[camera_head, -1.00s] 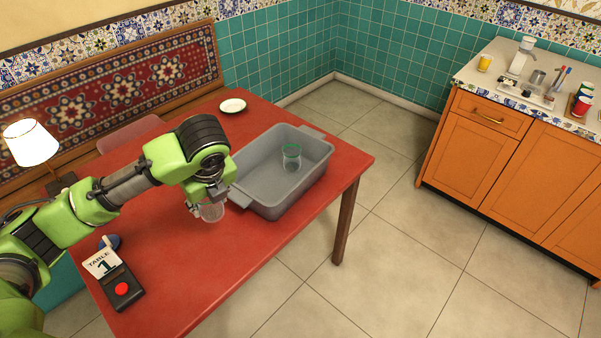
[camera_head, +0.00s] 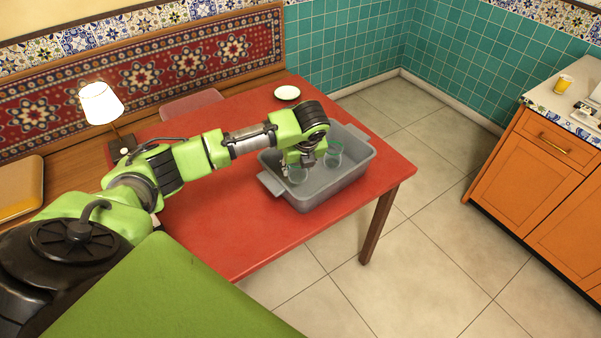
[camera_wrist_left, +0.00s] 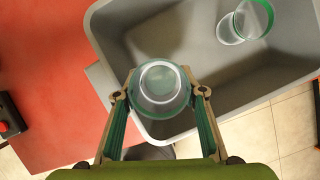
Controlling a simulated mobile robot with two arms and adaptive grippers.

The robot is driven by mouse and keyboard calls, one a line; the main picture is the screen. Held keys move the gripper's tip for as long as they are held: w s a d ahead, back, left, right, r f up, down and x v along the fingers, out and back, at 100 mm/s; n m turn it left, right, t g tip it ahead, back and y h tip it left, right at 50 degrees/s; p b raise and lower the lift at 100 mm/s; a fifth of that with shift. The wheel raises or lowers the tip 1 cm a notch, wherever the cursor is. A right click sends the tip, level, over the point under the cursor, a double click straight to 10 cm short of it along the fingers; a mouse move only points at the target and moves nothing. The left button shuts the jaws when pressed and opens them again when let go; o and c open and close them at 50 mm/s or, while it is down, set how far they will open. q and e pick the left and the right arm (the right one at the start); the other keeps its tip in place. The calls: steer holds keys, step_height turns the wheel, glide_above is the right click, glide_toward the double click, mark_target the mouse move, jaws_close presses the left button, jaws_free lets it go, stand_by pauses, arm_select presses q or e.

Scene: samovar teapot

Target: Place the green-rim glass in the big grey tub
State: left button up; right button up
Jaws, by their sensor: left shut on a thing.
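My left gripper (camera_head: 301,160) is shut on a clear glass (camera_head: 297,175) with a greenish rim. In the left wrist view the glass (camera_wrist_left: 161,88) sits between the two fingertips (camera_wrist_left: 160,94). It overlaps the near left end of the big grey tub (camera_head: 347,184), whose rim (camera_wrist_left: 104,80) also shows there. I cannot tell whether the glass touches the tub floor. A second green-rim glass (camera_head: 334,154) is in the tub, apart from the held one; it also shows in the left wrist view (camera_wrist_left: 252,20). My right gripper is not in view.
The tub stands on a red table (camera_head: 235,235) near its right edge. An orange cabinet (camera_head: 545,160) with a yellow cup (camera_head: 563,84) is at the right, across open floor.

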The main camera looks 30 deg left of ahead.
arm_select(q)
steer(key=w+f, duration=0.1)
steer(key=w+a+f, duration=0.1)
steer(key=f, duration=0.1)
steer(key=shift+w+a+f, duration=0.15)
steer(key=shift+w+f, duration=0.1)
steer(key=shift+w, duration=0.15)
step_height(320, 180, down, 2)
steer(key=shift+f+p, duration=0.2)
steer(key=shift+p, duration=0.2)
steer(key=shift+f, duration=0.4)
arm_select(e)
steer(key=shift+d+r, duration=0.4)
arm_select(q)
steer(key=o, duration=0.9)
steer(key=shift+f, duration=0.1)
steer(key=shift+o, duration=1.2)
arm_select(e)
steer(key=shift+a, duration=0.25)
